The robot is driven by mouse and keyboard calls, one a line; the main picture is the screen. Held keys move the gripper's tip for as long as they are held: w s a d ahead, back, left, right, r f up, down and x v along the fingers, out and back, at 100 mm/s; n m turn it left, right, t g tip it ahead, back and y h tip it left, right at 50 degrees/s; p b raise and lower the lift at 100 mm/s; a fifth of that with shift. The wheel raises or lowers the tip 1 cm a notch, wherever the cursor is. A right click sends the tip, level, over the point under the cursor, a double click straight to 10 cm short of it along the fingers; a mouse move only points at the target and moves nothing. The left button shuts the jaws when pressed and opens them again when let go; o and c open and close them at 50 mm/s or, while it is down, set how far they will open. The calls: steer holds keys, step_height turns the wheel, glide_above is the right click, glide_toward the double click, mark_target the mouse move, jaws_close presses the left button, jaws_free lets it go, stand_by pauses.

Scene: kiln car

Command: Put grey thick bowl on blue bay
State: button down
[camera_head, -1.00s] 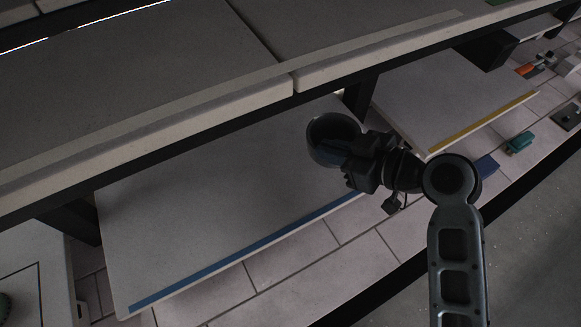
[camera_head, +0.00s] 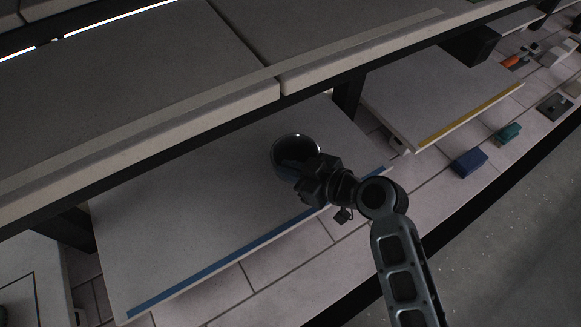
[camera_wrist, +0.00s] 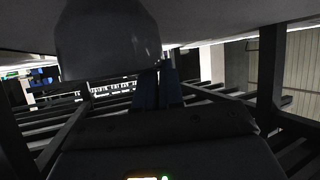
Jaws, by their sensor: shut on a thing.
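The grey thick bowl (camera_head: 292,143) is a dark round bowl with its opening up in the head view, over the right part of the blue bay. It also shows as a grey shape in the wrist view (camera_wrist: 105,38). My gripper (camera_head: 298,168) is shut on the bowl's near side. The blue bay (camera_head: 190,200) is a pale slab with a blue strip along its front edge, under an upper shelf. I cannot tell whether the bowl touches the slab or is held just above it.
The upper shelf (camera_head: 130,90) overhangs the bay's back. The yellow-striped bay (camera_head: 430,100) lies to the right, past a dark post. A blue block (camera_head: 469,162) and a teal object (camera_head: 508,132) lie on the tiles. The blue bay's left part is clear.

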steer(key=c, duration=1.7)
jaws_free()
steer(key=shift+f, duration=0.1)
steer(key=o, duration=0.4)
steer(key=shift+o, duration=0.2)
steer(key=shift+r, duration=0.2)
steer(key=v, duration=1.2)
steer(key=shift+b, duration=0.35)
